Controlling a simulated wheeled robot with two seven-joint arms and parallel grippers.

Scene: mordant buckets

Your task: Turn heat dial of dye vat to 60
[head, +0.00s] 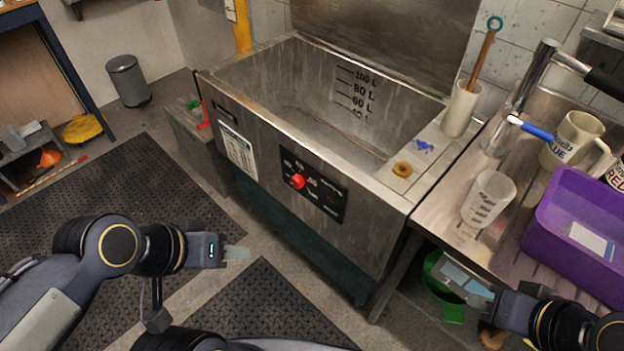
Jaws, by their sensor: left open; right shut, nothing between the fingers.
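The dye vat (372,228) is a large open steel tank in the middle of the head view, with litre marks on its inner wall. On its front is a black control panel (325,201) with a red heat dial (297,181). The numbers around the dial are too small to read. My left gripper (238,253) is open and empty, in front of the vat, below and left of the dial and apart from it. My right gripper (462,283) is shut and empty, low in front of the sink counter, right of the vat.
A purple bin (580,232), a clear measuring cup (488,198) and a cream jug (572,139) stand on the right counter. A green bucket (440,287) is below, near my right gripper. A white holder (461,108) stands on the vat's right ledge. Floor mats lie in front.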

